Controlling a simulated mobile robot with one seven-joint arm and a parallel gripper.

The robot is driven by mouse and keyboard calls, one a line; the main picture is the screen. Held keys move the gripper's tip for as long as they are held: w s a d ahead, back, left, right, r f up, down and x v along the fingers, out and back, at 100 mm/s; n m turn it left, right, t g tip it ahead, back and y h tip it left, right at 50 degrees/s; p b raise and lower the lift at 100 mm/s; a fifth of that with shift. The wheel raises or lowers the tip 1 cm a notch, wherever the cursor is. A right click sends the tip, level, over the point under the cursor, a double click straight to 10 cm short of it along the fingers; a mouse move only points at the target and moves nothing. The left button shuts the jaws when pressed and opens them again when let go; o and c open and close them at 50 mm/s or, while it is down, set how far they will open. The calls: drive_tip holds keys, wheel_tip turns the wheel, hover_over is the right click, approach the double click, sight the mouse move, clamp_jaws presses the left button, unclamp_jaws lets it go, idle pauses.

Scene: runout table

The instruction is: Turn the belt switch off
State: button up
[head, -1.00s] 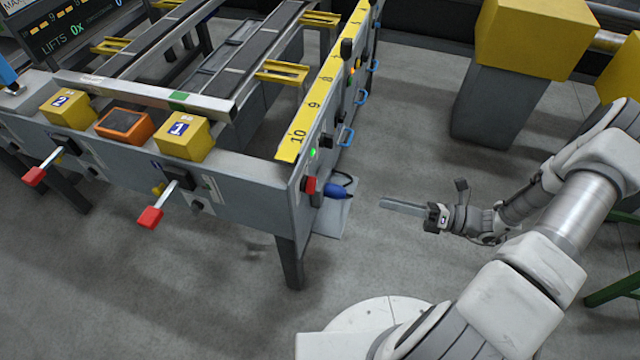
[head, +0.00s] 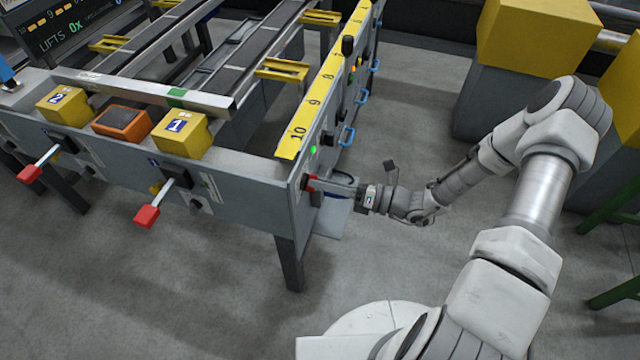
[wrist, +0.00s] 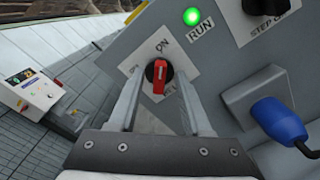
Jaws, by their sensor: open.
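The belt switch is a red rotary knob (wrist: 158,76) on a pale plate marked ON at the top, on the grey end panel. Its handle stands about upright, toward ON; the lower lettering is partly hidden. In the head view the red switch (head: 309,183) is at the near corner of the table. My gripper (wrist: 157,88) is open, with one finger on each side of the knob. I cannot tell whether the fingers touch it. In the head view my gripper (head: 335,187) reaches the panel from the right.
A green lamp (wrist: 191,16) marked RUN glows above right of the switch. A black knob on a plate marked STEP (wrist: 268,28) is at the top right. A blue plug (wrist: 277,118) in a grey socket sticks out on the right. Two red-tipped levers (head: 146,216) (head: 29,174) project from the table front.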

drive_tip(key=shift+w+a, duration=0.1)
drive_tip(key=shift+a, duration=0.3)
drive_tip(key=shift+c, duration=0.3)
clamp_jaws()
drive_tip(key=shift+s+n+p, duration=0.15)
drive_tip(key=shift+n+p, duration=0.45)
drive_tip(key=shift+n, duration=3.9)
drive_tip(key=shift+s+n+p, duration=0.15)
drive_tip(key=shift+n+p, duration=0.45)
drive_tip(key=shift+n, duration=3.9)
drive_tip(key=shift+f, duration=0.1)
